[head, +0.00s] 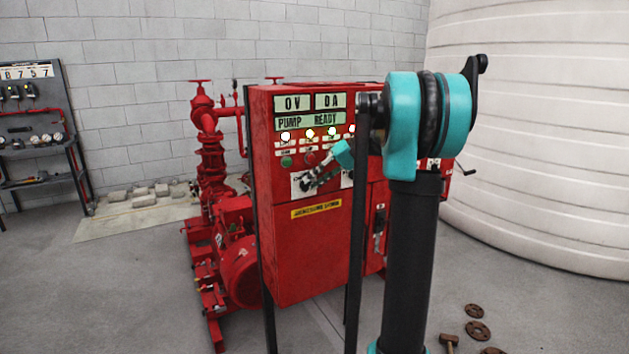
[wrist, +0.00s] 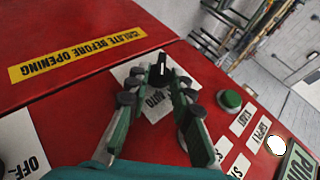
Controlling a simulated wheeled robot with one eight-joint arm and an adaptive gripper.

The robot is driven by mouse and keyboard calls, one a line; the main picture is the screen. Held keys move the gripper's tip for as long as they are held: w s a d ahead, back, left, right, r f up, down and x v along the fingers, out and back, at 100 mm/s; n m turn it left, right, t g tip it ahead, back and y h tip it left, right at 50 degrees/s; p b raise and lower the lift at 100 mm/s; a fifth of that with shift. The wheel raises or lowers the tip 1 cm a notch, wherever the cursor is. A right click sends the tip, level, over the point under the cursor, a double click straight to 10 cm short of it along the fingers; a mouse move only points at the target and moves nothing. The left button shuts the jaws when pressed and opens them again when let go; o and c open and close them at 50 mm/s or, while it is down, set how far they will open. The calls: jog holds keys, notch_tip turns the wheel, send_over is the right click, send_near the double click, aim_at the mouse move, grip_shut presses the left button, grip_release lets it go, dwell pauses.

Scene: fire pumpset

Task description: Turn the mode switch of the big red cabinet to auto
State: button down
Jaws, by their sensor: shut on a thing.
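The big red cabinet (head: 300,250) stands at the centre of the head view. Its mode switch (wrist: 160,70) is a black knob with a white mark, on a white plate with the word AUTO (wrist: 157,97) beside it in the wrist view. My gripper (wrist: 157,82) is shut on the knob, with one finger at each side. In the head view my gripper (head: 312,182) is at the white switch plate (head: 296,187) on the cabinet front, and it partly hides the plate and knob. The rest of the plate's lettering is covered by the fingers.
A green button (wrist: 229,99) sits close to the right finger. A yellow "isolate before opening" label (head: 316,209) is below the switch. A second white plate reads OFF (wrist: 20,150). The red pump (head: 238,262) stands left of the cabinet, and round pieces (head: 477,330) lie on the floor.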

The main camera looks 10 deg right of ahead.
jog(key=c, duration=1.6)
grip_release()
jog(key=shift+f, duration=0.1)
jog(key=shift+c, duration=0.2)
jog(key=v, duration=1.2)
jog(key=s+a+f+m+h, duration=0.1)
jog(key=s+a+f+h, duration=0.25)
jog(key=s+f, duration=0.75)
jog(key=s+a+f+m+h, duration=0.1)
jog(key=s+a+f+h, duration=0.2)
jog(key=s+a+f, duration=0.75)
jog(key=s+d+f+t+h, duration=0.1)
jog(key=s+d+f, duration=0.2)
jog(key=f, duration=0.3)
jog(key=s+d+f+t+h, duration=0.1)
jog(key=s+d+f+h, duration=0.1)
jog(key=s+f, duration=0.3)
jog(key=shift+s+d+f, duration=0.3)
jog(key=shift+d+f, duration=0.35)
jog(key=shift+d, duration=0.2)
